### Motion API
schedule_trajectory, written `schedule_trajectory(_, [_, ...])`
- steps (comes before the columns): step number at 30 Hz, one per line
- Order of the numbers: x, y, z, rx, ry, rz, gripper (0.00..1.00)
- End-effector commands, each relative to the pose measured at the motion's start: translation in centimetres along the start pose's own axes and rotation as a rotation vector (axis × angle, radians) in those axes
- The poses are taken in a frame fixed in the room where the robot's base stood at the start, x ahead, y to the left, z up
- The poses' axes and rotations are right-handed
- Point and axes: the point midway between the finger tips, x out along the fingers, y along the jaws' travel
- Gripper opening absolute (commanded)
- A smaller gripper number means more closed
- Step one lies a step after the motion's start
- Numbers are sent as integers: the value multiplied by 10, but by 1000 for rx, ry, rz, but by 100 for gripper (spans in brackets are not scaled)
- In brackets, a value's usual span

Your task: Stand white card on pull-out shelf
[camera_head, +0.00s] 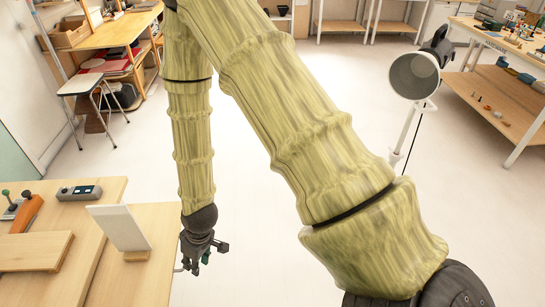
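A white card (118,228) stands tilted, with its lower edge at a small wooden block (136,256), on a light wooden surface (145,288) at the lower left. This surface looks like the pull-out shelf, beside a wooden top on the left. My gripper (194,266) hangs down just right of the surface's right edge, apart from the card. Nothing clearly shows between its dark fingers. They are small and partly overlapped, so I cannot tell whether they are open or shut.
A stool (82,84) and benches stand farther back. A white lamp-like cylinder (414,76) stands right. The middle floor is clear.

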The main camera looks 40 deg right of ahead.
Motion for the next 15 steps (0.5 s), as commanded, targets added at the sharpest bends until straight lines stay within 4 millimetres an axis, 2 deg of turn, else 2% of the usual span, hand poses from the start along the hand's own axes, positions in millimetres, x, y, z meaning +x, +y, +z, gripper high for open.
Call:
schedule_trajectory(1, [14,2,25,37,-23,7,28])
schedule_trajectory(6, [48,12,98,163,-67,47,28])
schedule_trajectory(12, [70,20,184,296,-115,105,28])
schedule_trajectory(15, [75,22,219,346,-133,133,28])
